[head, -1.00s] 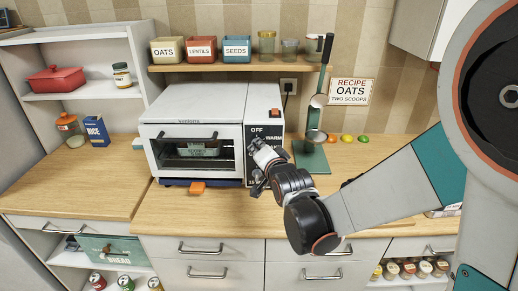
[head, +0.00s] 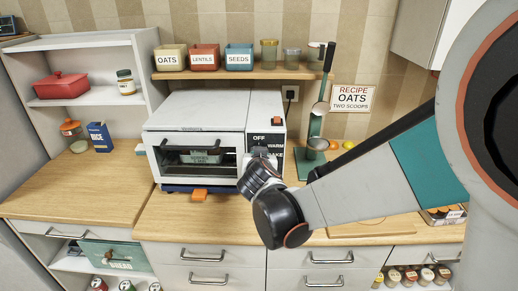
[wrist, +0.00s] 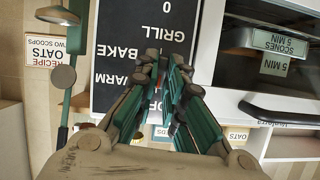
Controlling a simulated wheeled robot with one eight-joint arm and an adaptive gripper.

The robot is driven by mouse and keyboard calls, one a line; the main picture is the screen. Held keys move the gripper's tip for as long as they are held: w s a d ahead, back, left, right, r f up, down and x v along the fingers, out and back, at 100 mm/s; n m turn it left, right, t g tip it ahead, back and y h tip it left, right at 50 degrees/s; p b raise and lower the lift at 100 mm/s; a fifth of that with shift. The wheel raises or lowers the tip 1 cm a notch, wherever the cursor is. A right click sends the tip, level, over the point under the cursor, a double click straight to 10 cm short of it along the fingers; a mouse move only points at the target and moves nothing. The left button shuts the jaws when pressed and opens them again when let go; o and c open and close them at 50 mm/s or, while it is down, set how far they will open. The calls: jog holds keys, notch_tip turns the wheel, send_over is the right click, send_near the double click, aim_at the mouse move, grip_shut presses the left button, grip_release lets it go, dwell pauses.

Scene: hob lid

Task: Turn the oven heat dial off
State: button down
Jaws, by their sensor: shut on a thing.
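The white toaster oven (head: 195,118) stands on the counter with its glass door closed. In the wrist view the panel (wrist: 117,50) appears upside down, with GRILL showing too. My gripper (wrist: 166,72) is at the panel, its two green fingers close together over the lettering; in the head view my gripper (head: 263,160) covers the panel's lower part. The fingers are shut on the heat dial, which they hide, so its pointer setting cannot be read.
An orange tab (head: 199,195) sits below the oven door. A green stand with a ladle (head: 318,120) is right of the oven. A shelf (head: 240,73) with jars and bins hangs above. The counter front (head: 190,220) is clear.

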jog(key=shift+n, duration=0.4)
dwell(0.3)
jog(key=c, duration=1.7)
grip_release()
